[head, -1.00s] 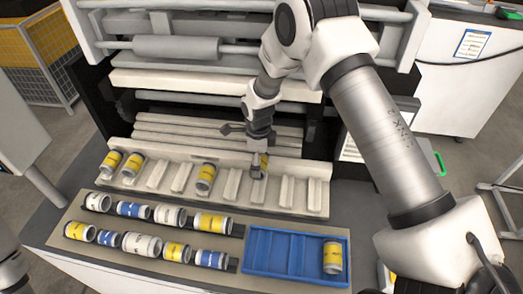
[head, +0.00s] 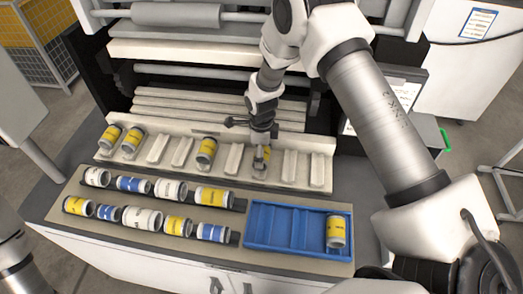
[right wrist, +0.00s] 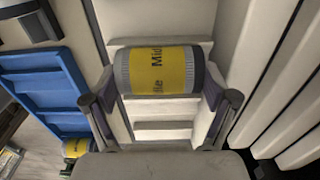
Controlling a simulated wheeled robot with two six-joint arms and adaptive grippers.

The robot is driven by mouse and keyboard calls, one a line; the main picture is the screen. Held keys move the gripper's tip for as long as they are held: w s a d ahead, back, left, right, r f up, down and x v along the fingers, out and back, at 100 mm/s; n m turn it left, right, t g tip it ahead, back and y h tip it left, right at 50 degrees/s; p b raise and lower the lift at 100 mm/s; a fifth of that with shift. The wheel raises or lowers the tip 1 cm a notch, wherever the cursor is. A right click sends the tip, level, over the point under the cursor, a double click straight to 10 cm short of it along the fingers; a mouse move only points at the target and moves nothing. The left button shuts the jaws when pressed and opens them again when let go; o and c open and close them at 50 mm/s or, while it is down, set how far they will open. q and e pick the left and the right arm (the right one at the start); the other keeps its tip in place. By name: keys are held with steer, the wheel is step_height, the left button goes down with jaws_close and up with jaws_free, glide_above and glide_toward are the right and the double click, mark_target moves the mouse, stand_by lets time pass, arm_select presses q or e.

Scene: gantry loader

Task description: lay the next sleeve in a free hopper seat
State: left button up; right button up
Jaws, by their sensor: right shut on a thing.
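The pale hopper (head: 290,184) runs across the back of the bench in a row of ribbed seats. Yellow-labelled sleeves lie in its left part: one at the far left (head: 111,137), one beside it (head: 132,142), and one further right (head: 206,150). My right gripper (head: 261,158) is at the hopper, right of that third sleeve, shut on a yellow sleeve (right wrist: 160,70). In the right wrist view the held sleeve lies crosswise between the fingers, over the pale hopper. I cannot tell whether it touches the seat. My left gripper is not in view.
A blue tray (head: 262,246) at front right holds one yellow sleeve (head: 336,231) in its right end. Left of it, two rows of white, blue and yellow sleeves lie on the bench. Hopper seats to the right of my gripper are empty. Machine rollers stand behind.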

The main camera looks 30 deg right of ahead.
steer(key=o, duration=1.3)
step_height(320, 180, up, 18)
steer(key=p, duration=0.5)
